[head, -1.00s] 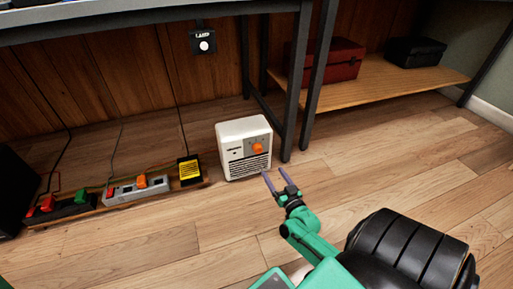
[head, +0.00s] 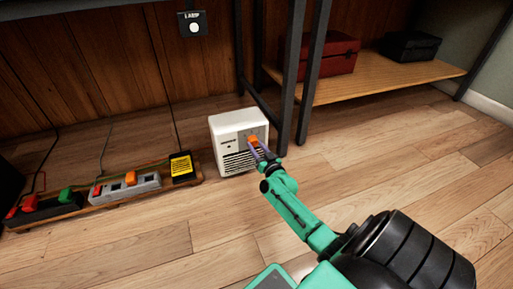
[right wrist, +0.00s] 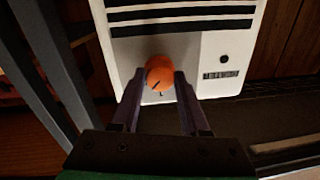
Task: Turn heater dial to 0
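A white heater (head: 229,128) stands on the wood floor near the black table leg. Its orange dial (head: 253,141) is on the upper right of its front, above the dark grille slots. In the right wrist view the dial (right wrist: 160,73) is round with a dark pointer mark, and the white front (right wrist: 212,50) fills the upper middle. My right gripper (head: 262,152) is at the dial. Its two fingers (right wrist: 158,88) are apart, one on each side of the dial's near edge; I cannot tell whether they touch it. My left gripper is not in view.
Left of the heater a wooden board carries power strips (head: 125,188) with coloured switches and a yellow label box (head: 181,166). Black table legs (head: 290,75) rise close to the heater's right. A low shelf (head: 380,74) holds a red toolbox (head: 327,53) and black case (head: 410,46). Floor at right is clear.

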